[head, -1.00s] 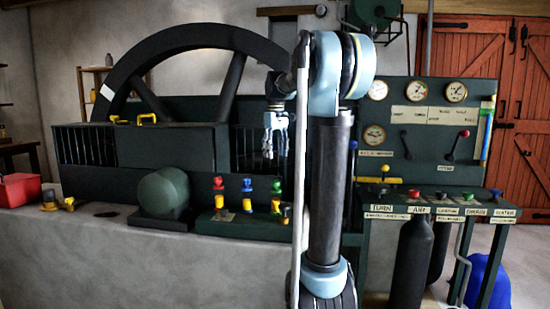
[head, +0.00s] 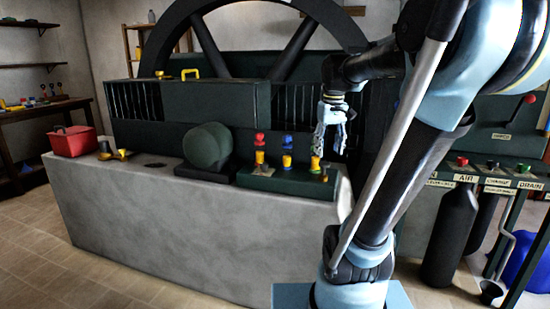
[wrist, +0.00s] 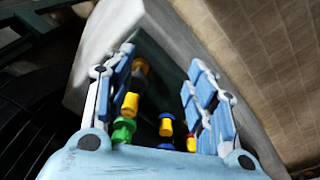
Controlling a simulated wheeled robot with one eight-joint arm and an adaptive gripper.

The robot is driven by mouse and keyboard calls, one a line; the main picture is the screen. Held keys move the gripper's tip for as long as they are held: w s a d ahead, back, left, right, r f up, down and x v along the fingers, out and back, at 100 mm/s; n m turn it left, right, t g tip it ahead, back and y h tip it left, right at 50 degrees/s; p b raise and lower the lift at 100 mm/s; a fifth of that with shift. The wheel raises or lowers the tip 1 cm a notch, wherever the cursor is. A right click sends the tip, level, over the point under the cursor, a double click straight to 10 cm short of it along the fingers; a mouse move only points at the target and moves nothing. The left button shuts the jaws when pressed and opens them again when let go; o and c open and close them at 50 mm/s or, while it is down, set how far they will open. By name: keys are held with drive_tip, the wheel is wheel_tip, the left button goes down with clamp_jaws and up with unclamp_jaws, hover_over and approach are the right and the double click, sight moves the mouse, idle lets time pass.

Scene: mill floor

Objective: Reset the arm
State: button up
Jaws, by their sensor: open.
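My arm stands at the right in the head view, its upper part reaching left and its wrist pointing down. My gripper (head: 331,137) hangs above the right end of the concrete plinth, in front of the dark machine housing. It also shows in the wrist view (wrist: 160,75), with its two blue fingers spread apart and nothing between them. Beyond the fingers, the wrist view shows coloured knobs below: a green one (wrist: 123,130), yellow ones (wrist: 130,104) and a blue one (wrist: 166,127).
A concrete plinth (head: 200,220) carries a red box (head: 72,141), a green round housing (head: 207,146) and a green panel (head: 270,180) of coloured knobs. A large black flywheel (head: 200,30) stands behind. A dark gas bottle (head: 451,232) stands at the right. Floor (head: 60,265) is clear at the left.

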drive_tip(key=s+f+m+t, duration=0.1)
drive_tip(key=s+f+m, duration=0.2)
drive_tip(key=s+f, duration=1.4)
wheel_tip(320, 180, down, 3)
drive_tip(key=shift+d, duration=0.35)
drive_tip(key=c, duration=0.4)
drive_tip(key=shift+d, duration=0.15)
